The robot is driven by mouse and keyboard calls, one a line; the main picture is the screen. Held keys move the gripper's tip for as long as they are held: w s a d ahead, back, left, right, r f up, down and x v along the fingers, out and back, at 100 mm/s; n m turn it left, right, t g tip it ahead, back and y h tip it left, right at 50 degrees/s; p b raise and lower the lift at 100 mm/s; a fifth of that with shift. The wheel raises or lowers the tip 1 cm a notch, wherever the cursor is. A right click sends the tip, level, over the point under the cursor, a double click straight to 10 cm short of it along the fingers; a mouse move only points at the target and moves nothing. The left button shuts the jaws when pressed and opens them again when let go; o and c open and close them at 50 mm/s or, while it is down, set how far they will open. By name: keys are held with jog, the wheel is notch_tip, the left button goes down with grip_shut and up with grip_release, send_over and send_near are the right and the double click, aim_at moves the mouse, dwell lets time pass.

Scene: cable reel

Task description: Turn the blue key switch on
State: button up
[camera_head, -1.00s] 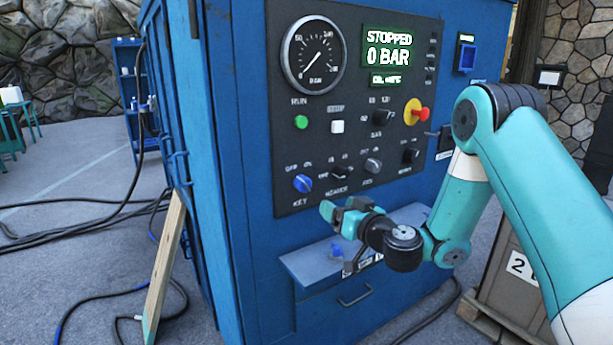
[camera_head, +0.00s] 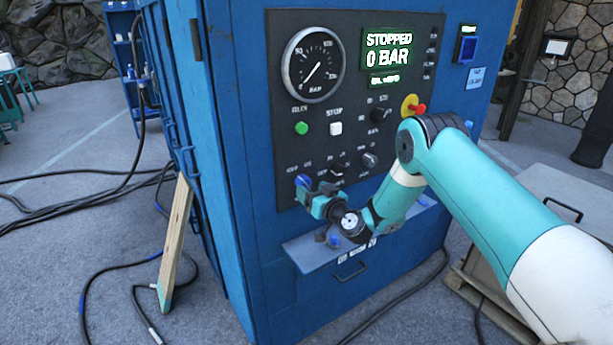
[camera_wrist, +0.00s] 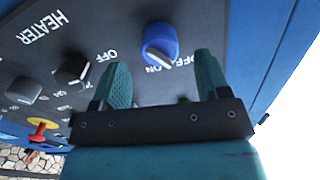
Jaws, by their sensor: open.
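The blue key switch is a round blue knob with a pale mark, low on the left of the dark control panel (camera_head: 352,100). In the head view the knob (camera_head: 303,180) shows just above my gripper (camera_head: 308,193), partly covered. In the wrist view the blue key switch (camera_wrist: 160,42) appears upside down, just beyond and between the tips of my open, empty gripper (camera_wrist: 162,68). The fingers look spread to either side of it, apart from it. OFF and ON labels show beside the knob; I cannot tell exactly which one its mark meets.
Black selector knobs (camera_wrist: 72,68) sit close beside the key switch. A red emergency button (camera_head: 418,108) is higher on the panel. A shelf (camera_head: 310,247) with a small blue item juts out below my gripper. The display (camera_head: 389,50) reads STOPPED, 0 BAR.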

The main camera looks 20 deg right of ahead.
aim_at(308, 187)
jog(key=shift+p+x, duration=0.5)
jog(key=shift+x, duration=1.35)
jog(key=shift+c, duration=0.2)
jog(key=c, duration=0.9)
